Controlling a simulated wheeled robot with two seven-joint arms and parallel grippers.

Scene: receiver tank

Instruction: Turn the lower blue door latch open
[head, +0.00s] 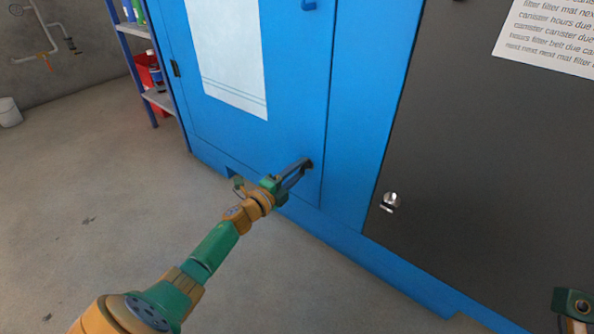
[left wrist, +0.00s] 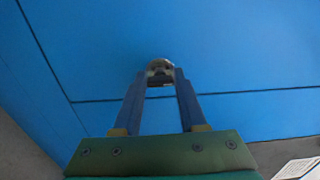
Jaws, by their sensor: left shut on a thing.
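The blue door (head: 290,110) is shut in its blue cabinet front. Its lower latch shows in the left wrist view as a small rounded metal piece (left wrist: 160,66) near the door's lower edge. In the head view the fingertips mostly hide it. My left gripper (head: 305,164) reaches in from the left and is shut on the latch. In the left wrist view its two blue fingers (left wrist: 160,84) lie on either side of the latch. Part of my right gripper (head: 574,304) shows at the lower right corner, and its fingers cannot be made out.
A dark panel (head: 470,150) with a silver latch (head: 391,201) stands to the right. Shelves (head: 155,95) stand at the left. The concrete floor (head: 90,190) in front is clear.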

